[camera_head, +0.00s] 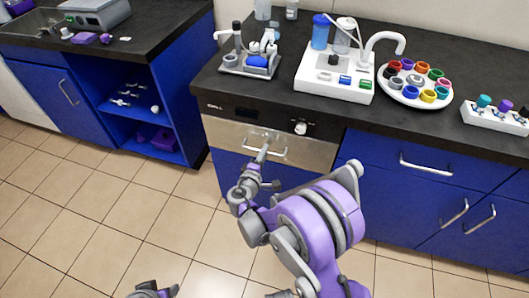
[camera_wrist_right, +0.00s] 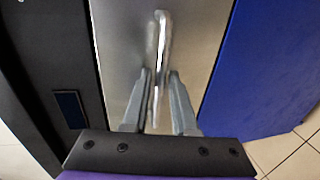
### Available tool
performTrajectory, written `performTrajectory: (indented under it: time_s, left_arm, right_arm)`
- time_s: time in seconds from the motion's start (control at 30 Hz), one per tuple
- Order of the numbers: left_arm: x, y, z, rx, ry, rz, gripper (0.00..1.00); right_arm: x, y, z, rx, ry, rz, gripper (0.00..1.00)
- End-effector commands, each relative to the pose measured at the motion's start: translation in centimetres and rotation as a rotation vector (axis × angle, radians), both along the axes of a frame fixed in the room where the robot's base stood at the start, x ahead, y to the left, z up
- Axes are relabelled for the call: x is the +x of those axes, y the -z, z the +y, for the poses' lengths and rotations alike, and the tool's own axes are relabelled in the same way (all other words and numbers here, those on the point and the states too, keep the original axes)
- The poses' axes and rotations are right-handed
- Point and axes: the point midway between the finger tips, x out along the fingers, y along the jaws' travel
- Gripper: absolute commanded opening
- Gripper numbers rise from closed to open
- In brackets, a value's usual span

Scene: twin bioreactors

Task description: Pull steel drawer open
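The steel drawer (camera_head: 225,132) is the brushed-metal front under the black counter, and it looks flush with the cabinet. It also fills the middle of the right wrist view (camera_wrist_right: 120,40). Its bar handle (camera_head: 278,154) crosses the front and shows upright in the right wrist view (camera_wrist_right: 162,38). My right gripper (camera_head: 264,152) is at the handle, with its fingers (camera_wrist_right: 160,85) on either side of the bar and closed in on it. The exact contact is hard to see. Only part of my left gripper (camera_head: 155,291) shows at the bottom edge; its fingers are unclear.
A black panel with a knob (camera_head: 300,128) lies just above the drawer. Blue cabinets with handles (camera_head: 425,165) are at the right. An open blue shelf unit (camera_head: 150,110) stands at the left. The tiled floor (camera_head: 100,220) before the drawer is free apart from my arm.

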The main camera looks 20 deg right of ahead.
Motion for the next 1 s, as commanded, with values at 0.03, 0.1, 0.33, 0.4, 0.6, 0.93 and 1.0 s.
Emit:
performTrajectory:
  time_s: [0.03,0.1,0.33,0.4,0.6,0.93,1.0]
  left_arm:
    - [0.02,0.13,0.00,0.000,0.000,0.000,0.50]
    - [0.03,0.18,0.00,0.000,0.000,0.000,0.50]
    - [0.02,0.19,0.00,0.000,0.000,0.000,0.50]
    - [0.02,0.19,0.00,0.000,0.000,0.000,0.50]
    - [0.02,0.19,0.00,0.000,0.000,0.000,0.50]
    - [0.02,0.19,0.00,0.000,0.000,0.000,0.50]
    - [0.02,0.19,0.00,0.000,0.000,0.000,0.50]
  right_arm:
    - [0.38,0.16,-0.36,0.000,0.002,0.000,0.26]
    - [0.72,0.22,-0.56,0.000,0.001,0.000,0.26]
    - [0.96,0.22,-0.66,0.000,0.000,0.000,0.26]
    - [0.94,0.22,-0.66,0.000,0.000,0.000,0.26]
    - [0.93,0.22,-0.66,0.000,0.000,0.000,0.00]
    - [0.92,0.19,-0.67,0.000,0.000,0.000,0.00]
    - [0.92,0.19,-0.67,0.000,0.000,0.000,0.00]
